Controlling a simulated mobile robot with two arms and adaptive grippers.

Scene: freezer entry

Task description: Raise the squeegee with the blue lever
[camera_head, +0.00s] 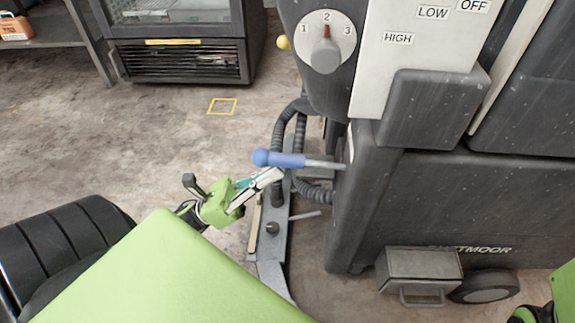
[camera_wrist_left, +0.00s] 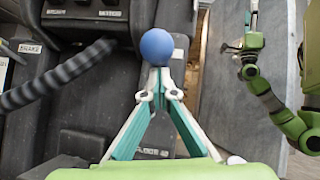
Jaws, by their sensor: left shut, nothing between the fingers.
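The blue lever (camera_head: 280,159) sticks out to the left from the dark cleaning machine (camera_head: 450,205) on a grey rod, ending in a ball. In the left wrist view its blue ball (camera_wrist_left: 157,46) shows just past my fingertips. My left gripper (camera_head: 277,174) is shut and empty, its tips close below the lever; I cannot tell whether they touch it. The grey squeegee assembly (camera_head: 270,245) sits low by the floor, under the hoses.
Ribbed black hoses (camera_head: 277,145) hang behind the lever. A dial (camera_head: 326,42) and a HIGH/LOW/OFF panel (camera_head: 400,45) are on the machine above. A glass-front cooler (camera_head: 185,55) and a metal table (camera_head: 45,40) stand at the back. The floor at left is open.

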